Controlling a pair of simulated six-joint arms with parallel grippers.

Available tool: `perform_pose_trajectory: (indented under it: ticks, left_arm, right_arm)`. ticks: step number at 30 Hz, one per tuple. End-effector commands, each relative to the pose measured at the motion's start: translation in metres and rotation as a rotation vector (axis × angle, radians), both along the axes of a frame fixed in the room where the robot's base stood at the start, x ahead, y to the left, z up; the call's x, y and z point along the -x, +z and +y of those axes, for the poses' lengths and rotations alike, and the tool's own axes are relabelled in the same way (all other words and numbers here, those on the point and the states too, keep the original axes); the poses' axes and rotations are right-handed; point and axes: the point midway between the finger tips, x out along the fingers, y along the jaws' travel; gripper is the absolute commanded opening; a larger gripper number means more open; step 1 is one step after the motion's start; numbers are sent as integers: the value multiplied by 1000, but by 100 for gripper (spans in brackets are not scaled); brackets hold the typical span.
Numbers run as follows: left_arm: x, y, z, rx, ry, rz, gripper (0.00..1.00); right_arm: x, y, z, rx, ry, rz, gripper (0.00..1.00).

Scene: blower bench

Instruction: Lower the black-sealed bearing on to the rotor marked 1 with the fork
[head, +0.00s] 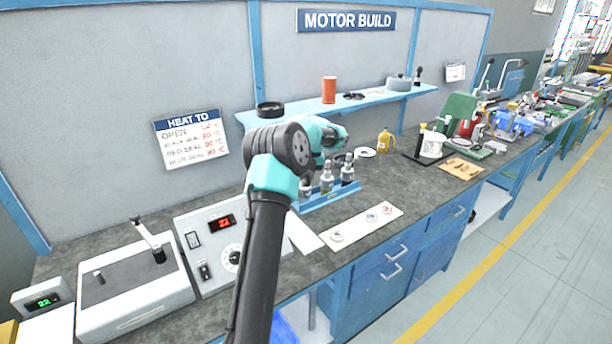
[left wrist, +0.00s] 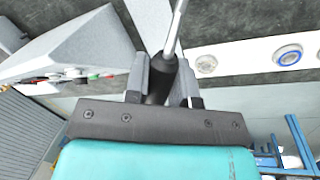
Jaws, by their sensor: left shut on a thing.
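My left gripper (left wrist: 160,76) is shut on a black handle (left wrist: 157,88) with a thin metal shaft (left wrist: 177,28); it looks like the fork, but its far end is out of view. In the head view my arm hides the fingers and handle. Bearings lie on a white strip (head: 355,230): a pale one (head: 337,237), a blue-ringed one (head: 372,216) and a reddish one (head: 387,209). I cannot tell which is black-sealed. Rotors (head: 347,170) stand upright in a blue rack, partly behind my arm; their numbers are unreadable. My right gripper is not in view.
A control box (head: 207,245) with a red display and a grey heater-like unit (head: 135,290) stand at left. A shelf (head: 350,105) holds an orange cup (head: 328,90). A yellow can (head: 386,142) stands past the rack. Bench around the white strip is mostly clear.

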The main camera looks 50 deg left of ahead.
Motion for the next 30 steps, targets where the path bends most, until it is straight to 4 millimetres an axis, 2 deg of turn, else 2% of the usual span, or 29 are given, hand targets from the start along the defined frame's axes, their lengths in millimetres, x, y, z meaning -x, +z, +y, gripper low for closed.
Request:
perform_pose_trajectory:
  ticks: [30]
  left_arm:
    - [0, -11, 0, -1, 0, -1, 0]
  right_arm:
    - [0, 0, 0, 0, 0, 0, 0]
